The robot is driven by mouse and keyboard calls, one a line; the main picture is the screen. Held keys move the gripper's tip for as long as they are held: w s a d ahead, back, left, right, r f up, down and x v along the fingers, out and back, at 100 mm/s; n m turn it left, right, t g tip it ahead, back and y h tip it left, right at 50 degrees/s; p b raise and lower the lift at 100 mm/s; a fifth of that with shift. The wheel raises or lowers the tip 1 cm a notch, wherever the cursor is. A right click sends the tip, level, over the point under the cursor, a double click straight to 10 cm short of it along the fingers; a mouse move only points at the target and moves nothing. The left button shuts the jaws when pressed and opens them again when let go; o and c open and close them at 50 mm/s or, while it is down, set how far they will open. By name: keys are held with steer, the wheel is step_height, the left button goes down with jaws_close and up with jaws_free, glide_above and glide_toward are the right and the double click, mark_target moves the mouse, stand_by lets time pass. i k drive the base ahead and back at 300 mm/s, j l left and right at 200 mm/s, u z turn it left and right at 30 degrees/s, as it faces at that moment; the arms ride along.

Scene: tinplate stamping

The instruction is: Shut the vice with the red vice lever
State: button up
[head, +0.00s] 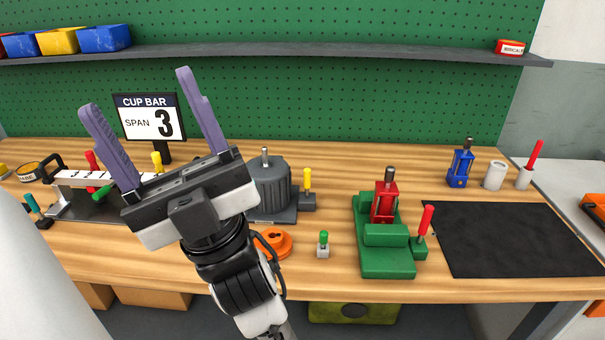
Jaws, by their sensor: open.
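The green vice (387,262) stands on the wooden bench, right of centre in the head view. Its red lever (426,219) sticks up from a small green block on the vice's right side, leaning slightly right. A red fitting (384,203) with a dark knob stands at the rear part of the vice; whether the jaws touch it I cannot tell. My gripper (140,92) is open and empty, its two purple fingers spread and pointing up. It is raised at the left, well away from the vice and lever.
A green-topped lever (323,243) and an orange piece (277,242) lie left of the vice. A grey motor-like drum (271,188) and yellow lever (307,181) stand behind them. A black mat (515,240), a blue fitting (460,167) and another red lever (533,157) are right.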

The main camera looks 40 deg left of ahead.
mark_target(429, 210)
steer(key=i+l+u, duration=0.1)
steer(key=l, duration=0.3)
steer(key=i+l+u, duration=0.15)
steer(key=l, duration=0.25)
steer(key=i+l+u, duration=0.1)
steer(key=i+l, duration=0.15)
steer(key=l, duration=0.2)
steer(key=i+l+u, duration=0.1)
steer(key=l, duration=0.35)
steer(key=i+l+u, duration=0.1)
steer(key=l, duration=0.35)
steer(key=i+l+u, duration=0.15)
steer(key=l, duration=0.3)
